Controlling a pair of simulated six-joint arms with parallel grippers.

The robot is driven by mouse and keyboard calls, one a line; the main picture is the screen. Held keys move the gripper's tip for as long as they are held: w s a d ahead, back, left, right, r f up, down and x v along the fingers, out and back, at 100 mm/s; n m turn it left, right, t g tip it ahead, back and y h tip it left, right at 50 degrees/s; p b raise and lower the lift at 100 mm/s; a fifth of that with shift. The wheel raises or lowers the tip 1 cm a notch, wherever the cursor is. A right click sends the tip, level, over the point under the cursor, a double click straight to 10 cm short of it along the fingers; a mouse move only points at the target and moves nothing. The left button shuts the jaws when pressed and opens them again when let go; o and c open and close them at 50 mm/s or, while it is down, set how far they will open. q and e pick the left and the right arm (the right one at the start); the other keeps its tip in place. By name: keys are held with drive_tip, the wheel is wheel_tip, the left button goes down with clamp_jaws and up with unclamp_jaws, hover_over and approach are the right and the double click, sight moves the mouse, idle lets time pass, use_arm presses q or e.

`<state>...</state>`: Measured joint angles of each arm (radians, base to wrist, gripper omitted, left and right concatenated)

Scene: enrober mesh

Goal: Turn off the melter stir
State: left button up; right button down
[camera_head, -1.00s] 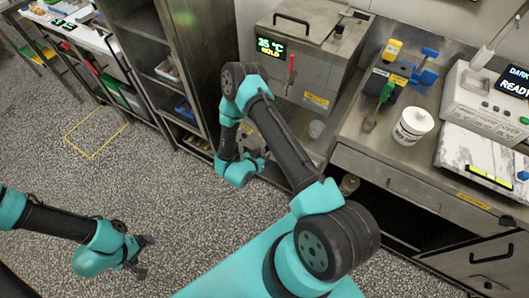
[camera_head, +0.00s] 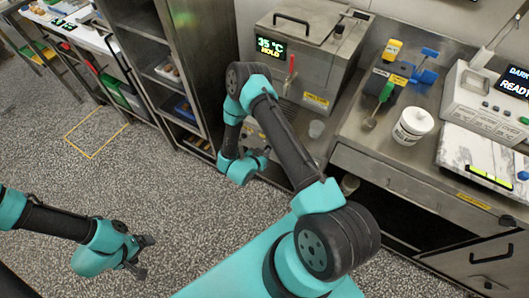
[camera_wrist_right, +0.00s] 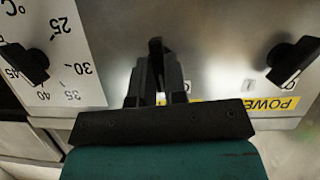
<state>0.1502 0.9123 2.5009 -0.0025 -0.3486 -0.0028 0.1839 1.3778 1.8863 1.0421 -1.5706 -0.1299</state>
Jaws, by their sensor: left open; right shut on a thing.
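The melter (camera_head: 325,72) is a steel machine at the back centre; its display (camera_head: 270,47) reads "35 °C HOLD". In the right wrist view, its front panel carries a black temperature knob (camera_wrist_right: 25,62) at left and another black knob (camera_wrist_right: 292,60) at right by a yellow "POWER" label (camera_wrist_right: 270,106). My right gripper (camera_wrist_right: 158,75) is between them, shut on a dark knob (camera_wrist_right: 156,50) mostly hidden by the fingers. In the head view my right arm hides this front. My left gripper (camera_head: 143,255) is open and empty over the floor, far from the melter.
A red-handled lever (camera_head: 291,65) sits on the melter's front. A shelf rack (camera_head: 170,70) stands left. Floor around my left arm is clear.

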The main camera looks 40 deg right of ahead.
drive_tip(key=shift+w+a+n+g+h, duration=0.1)
drive_tip(key=shift+n+g+h, duration=0.65)
drive_tip(key=shift+n, duration=0.85)
drive_tip(key=c, duration=1.2)
unclamp_jaws()
drive_tip(key=shift+o, duration=0.2)
drive_tip(key=v, duration=1.7)
drive_tip(key=shift+w+a+r, duration=0.15)
drive_tip(key=shift+w+r, duration=0.05)
drive_tip(key=shift+r, duration=0.05)
